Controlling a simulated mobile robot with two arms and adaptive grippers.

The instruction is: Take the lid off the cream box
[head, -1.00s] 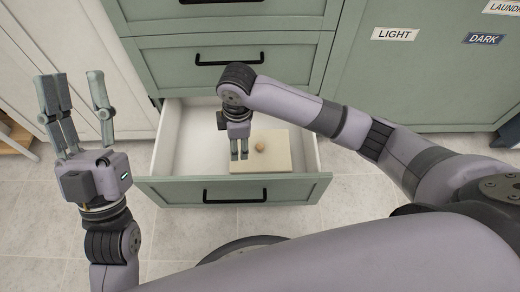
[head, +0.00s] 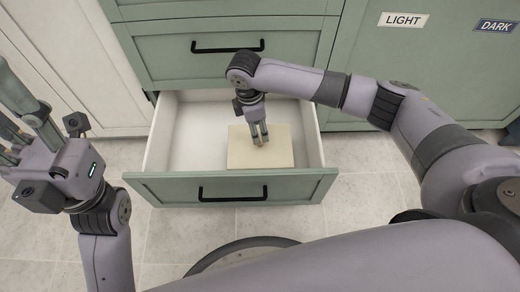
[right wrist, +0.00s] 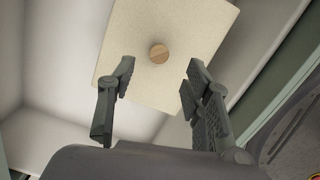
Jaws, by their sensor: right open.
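The cream box (head: 272,156) sits in the open drawer, toward its right front. Its flat cream lid (right wrist: 140,80) fills the upper middle of the right wrist view, with a small round wooden knob (right wrist: 159,53) in the middle. My right gripper (head: 260,143) points down over the lid and hides most of the knob in the head view. In the right wrist view its fingers (right wrist: 158,75) are spread and the knob lies just beyond the space between the tips. My left gripper (head: 15,130) is at the left edge, away from the drawer, partly cut off.
The pulled-out drawer (head: 165,188) has white walls around the box and a green front with a black handle. Its left half is empty. Green cabinet fronts with LIGHT (head: 403,20) and DARK (head: 496,26) labels stand behind.

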